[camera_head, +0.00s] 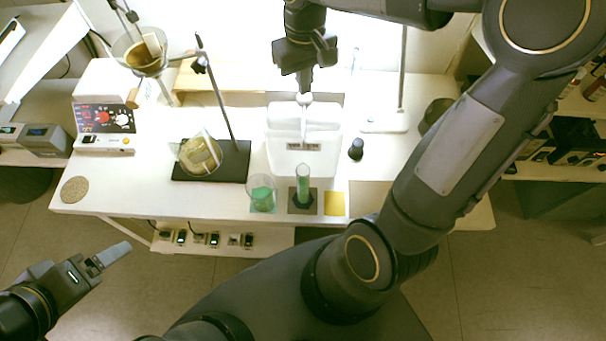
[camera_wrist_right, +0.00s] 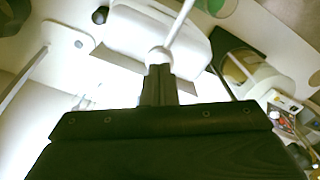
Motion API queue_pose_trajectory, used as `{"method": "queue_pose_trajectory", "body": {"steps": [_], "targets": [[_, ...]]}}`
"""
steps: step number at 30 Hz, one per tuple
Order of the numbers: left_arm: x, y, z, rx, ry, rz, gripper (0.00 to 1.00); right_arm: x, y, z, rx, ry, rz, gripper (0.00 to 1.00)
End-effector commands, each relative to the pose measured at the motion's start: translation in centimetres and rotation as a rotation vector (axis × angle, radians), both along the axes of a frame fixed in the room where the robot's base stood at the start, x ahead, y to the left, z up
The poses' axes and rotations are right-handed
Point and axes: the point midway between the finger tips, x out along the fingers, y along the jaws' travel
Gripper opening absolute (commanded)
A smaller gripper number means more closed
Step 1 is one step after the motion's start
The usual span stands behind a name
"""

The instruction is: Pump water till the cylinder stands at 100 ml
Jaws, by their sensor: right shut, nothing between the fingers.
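A white pump container (camera_head: 303,155) stands mid-table with a round white pump head (camera_head: 304,99) and a stem running toward the front. My right gripper (camera_head: 304,84) is shut and empty, its tips right at the pump head. In the wrist view, the fingertips (camera_wrist_right: 158,72) meet the pump head (camera_wrist_right: 159,55); whether they press it I cannot tell. The measuring cylinder (camera_head: 302,180) stands on a dark base in front of the container and shows green; its level is too small to read. My left gripper (camera_head: 110,256) hangs beyond the table's front left, its jaw gap unclear.
A beaker of green liquid (camera_head: 262,194) stands left of the cylinder, a yellow square (camera_head: 334,204) right of it. A flask (camera_head: 199,156) on a dark stand and a stirrer unit (camera_head: 105,118) are left. A small dark bottle (camera_head: 356,149) stands right of the container.

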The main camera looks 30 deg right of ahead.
Motion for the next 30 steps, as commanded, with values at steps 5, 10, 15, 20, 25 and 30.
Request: {"method": "queue_pose_trajectory", "body": {"steps": [5, 10, 15, 20, 25, 30], "targets": [[0.0, 0.0, -0.4, 0.0, 0.0, 0.0, 0.81, 0.0, 0.0, -0.5, 0.0, 0.0, 0.0, 0.0], [0.0, 0.0, -0.6, 0.0, 0.0, 0.0, 0.81, 0.0, 0.0, -0.8, 0.0, 0.0, 0.0, 0.0], [0.0, 0.0, -0.8, 0.0, 0.0, 0.0, 0.81, 0.0, 0.0, -1.1, 0.0, 0.0, 0.0, 0.0], [0.0, 0.0, -1.1, 0.0, 0.0, 0.0, 0.81, 0.0, 0.0, -1.5, 0.0, 0.0, 0.0, 0.0], [0.0, 0.0, -1.3, 0.0, 0.0, 0.0, 0.81, 0.0, 0.0, -1.8, 0.0, 0.0, 0.0, 0.0], [0.0, 0.0, -1.6, 0.0, 0.0, 0.0, 0.81, 0.0, 0.0, -2.2, 0.0, 0.001, 0.0, 0.0]]}}
